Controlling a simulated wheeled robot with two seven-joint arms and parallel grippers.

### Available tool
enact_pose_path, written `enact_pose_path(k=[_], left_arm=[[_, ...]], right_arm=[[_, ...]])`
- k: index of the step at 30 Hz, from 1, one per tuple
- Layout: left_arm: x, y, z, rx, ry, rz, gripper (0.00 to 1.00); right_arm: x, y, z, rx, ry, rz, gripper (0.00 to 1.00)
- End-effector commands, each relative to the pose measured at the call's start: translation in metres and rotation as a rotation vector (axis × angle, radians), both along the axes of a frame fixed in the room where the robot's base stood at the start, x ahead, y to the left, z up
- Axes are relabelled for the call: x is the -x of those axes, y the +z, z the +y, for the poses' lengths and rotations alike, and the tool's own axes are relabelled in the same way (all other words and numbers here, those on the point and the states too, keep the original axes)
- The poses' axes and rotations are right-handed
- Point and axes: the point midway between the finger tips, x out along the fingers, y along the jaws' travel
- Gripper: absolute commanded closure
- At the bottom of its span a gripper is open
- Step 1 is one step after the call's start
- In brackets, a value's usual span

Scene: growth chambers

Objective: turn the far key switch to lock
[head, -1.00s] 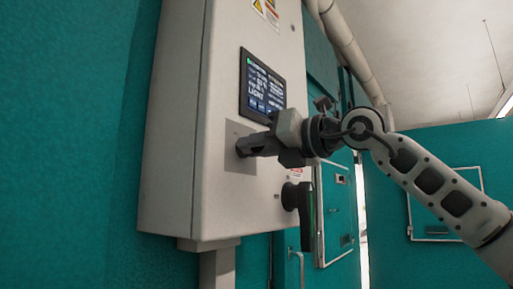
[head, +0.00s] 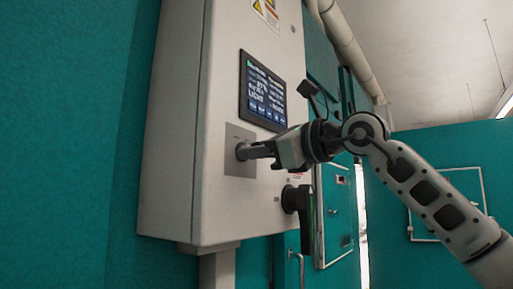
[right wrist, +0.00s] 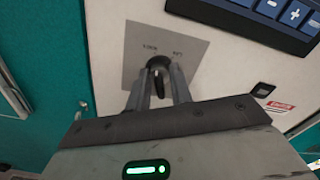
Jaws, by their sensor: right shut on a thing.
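The key switch is a dark knob on a grey square plate (head: 238,136) on the front of the pale control cabinet, below its screen. In the right wrist view the knob (right wrist: 157,66) sits between my fingers, under printed labels; the left one looks like LOCK, the right one is hard to read. My right gripper (head: 246,151) is shut on the knob, its fingers pointing straight at the cabinet face. The fingers (right wrist: 158,80) partly hide the knob, so its exact angle is hard to tell. My left gripper is not in view.
A screen (head: 263,91) is just above the switch. A black handle (head: 299,203) sticks out lower right on the cabinet (head: 180,130). A teal door with a white-edged panel stands behind at right. Open space lies right of the cabinet front.

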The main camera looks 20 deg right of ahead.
Motion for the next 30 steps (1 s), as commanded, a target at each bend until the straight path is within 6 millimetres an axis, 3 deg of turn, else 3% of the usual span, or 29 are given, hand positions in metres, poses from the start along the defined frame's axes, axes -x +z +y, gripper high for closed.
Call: enact_pose_path(k=[20, 21, 22, 30], left_arm=[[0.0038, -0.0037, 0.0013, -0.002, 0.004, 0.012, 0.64], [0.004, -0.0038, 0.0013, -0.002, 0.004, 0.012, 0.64], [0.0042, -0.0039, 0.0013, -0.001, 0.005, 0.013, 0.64], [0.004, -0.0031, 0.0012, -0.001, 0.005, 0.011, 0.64]], right_arm=[[0.0002, 0.0003, 0.0, 0.055, 0.0, -0.044, 1.0], [0.0002, 0.0002, -0.0001, 0.055, 0.0, -0.044, 0.76], [0.0002, 0.0002, -0.0001, 0.055, 0.0, -0.044, 0.72], [0.0006, 0.0, -0.0004, 0.054, 0.0, -0.043, 0.72]])
